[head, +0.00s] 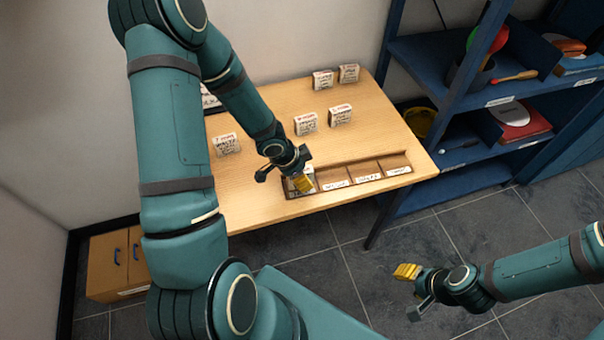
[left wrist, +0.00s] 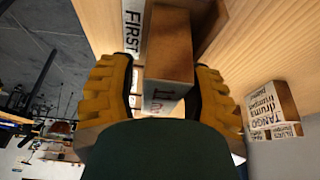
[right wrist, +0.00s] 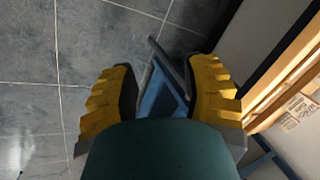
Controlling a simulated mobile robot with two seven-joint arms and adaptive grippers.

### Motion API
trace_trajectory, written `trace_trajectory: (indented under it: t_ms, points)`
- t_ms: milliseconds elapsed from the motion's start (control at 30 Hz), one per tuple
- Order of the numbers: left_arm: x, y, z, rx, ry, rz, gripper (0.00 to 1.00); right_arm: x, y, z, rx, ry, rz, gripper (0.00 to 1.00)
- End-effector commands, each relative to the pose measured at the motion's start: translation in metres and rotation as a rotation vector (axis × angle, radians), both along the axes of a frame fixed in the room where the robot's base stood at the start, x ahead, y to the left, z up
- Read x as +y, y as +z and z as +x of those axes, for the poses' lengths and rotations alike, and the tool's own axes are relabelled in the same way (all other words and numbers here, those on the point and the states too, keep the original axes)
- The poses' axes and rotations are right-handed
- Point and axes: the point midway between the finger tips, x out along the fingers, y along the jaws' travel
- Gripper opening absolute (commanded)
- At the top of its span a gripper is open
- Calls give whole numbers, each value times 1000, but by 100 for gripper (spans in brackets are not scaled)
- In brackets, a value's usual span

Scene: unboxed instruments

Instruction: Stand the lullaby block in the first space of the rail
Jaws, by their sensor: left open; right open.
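The rail (head: 395,163) lies along the table's front edge, with labelled spaces. Its FIRST label (left wrist: 132,28) shows in the left wrist view. A wooden block (left wrist: 168,48) with a white, red-lettered label stands at that first space, between the fingers of my left gripper (left wrist: 160,92). Its title is mostly hidden, so I cannot read whether it is the lullaby block. In the head view my left gripper (head: 302,183) is over the rail's left end and largely covers the block. It is open around the block. My right gripper (head: 407,290) is open and empty above the floor.
Blocks stand on the table: one at left (head: 226,145), two mid-table (head: 305,124) (head: 340,115), two at the back (head: 322,80) (head: 349,73). A TANGO block (left wrist: 270,108) shows in the left wrist view. A blue shelf (head: 455,105) stands right of the table. The rail's other spaces look empty.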

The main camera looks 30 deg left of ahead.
Motion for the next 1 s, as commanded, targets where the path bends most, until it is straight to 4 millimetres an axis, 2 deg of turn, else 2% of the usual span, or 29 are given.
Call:
trace_trajectory:
  t_ms: [167,700,1000]
  points:
    - [4,16,-4,1,3,0,50,-1,15,4,-8,-6,-2,47]
    - [23,90,-27,1,3,-1,50,-5,86,19,-44,-34,-5,47]
    - [29,112,-34,0,1,0,50,-6,109,17,-43,-31,1,47]
